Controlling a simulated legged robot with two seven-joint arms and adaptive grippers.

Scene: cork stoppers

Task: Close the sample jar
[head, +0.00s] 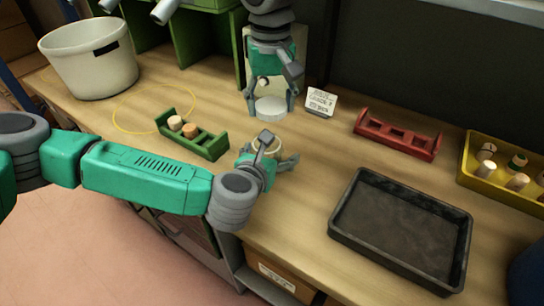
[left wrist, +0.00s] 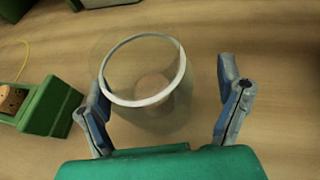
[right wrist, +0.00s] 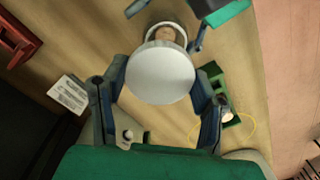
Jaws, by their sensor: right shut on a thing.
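The sample jar is clear with a pale rim (left wrist: 150,102) and stands upright and open on the table. A tan round thing (left wrist: 152,84), seemingly a cork, shows inside it. My left gripper (head: 268,160) is open, with its fingers on either side of the jar. In the left wrist view the left finger is close to the jar wall and the right finger is clearly apart. My right gripper (right wrist: 160,85) is shut on a white round lid (right wrist: 160,73), also visible in the head view (head: 270,108). It holds the lid behind the jar, apart from it.
A green rack (head: 213,148) with two corks stands left of the jar. A small label card (head: 320,102) stands right of the lid. A red rack (head: 397,137), black tray (head: 345,232) and yellow bin (head: 468,178) of stoppers lie right. A white bucket (head: 90,65) stands back left.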

